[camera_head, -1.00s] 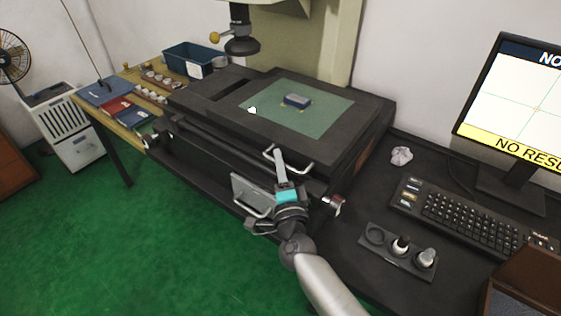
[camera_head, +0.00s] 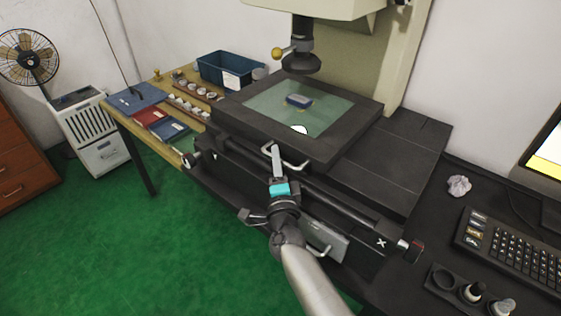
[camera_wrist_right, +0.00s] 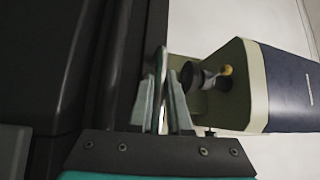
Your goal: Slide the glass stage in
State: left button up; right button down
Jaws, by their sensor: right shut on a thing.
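The glass stage is a dark frame (camera_head: 235,113) around a greenish glass pane (camera_head: 328,110) on the measuring machine's bed. A small blue-grey block (camera_head: 299,101) lies on the glass. A pale metal handle (camera_head: 296,165) sticks out from the stage's front edge. My right gripper (camera_head: 276,150) is shut on the handle's left part. The right wrist view shows the fingers (camera_wrist_right: 163,80) close together on it. The stage sits beneath the machine's dark lens head (camera_head: 301,60), with bare bed to its right. My left gripper is not in view.
Bare bed (camera_head: 400,160) shows right of the stage. A front rail ends in a knob (camera_head: 412,250) at right. A wooden side table (camera_head: 180,140) with a blue bin (camera_head: 228,70) stands at left. Crumpled paper (camera_head: 459,186) and a keyboard (camera_head: 505,245) lie at right.

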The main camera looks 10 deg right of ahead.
jog(key=shift+a, duration=0.15)
jog(key=c, duration=1.2)
grip_release()
jog(key=shift+w, duration=0.15)
jog(key=shift+o, duration=0.2)
jog(key=s+a+f+p, duration=0.1)
jog(key=s+f, duration=0.1)
jog(key=s, duration=1.3)
jog(key=shift+a, duration=0.35)
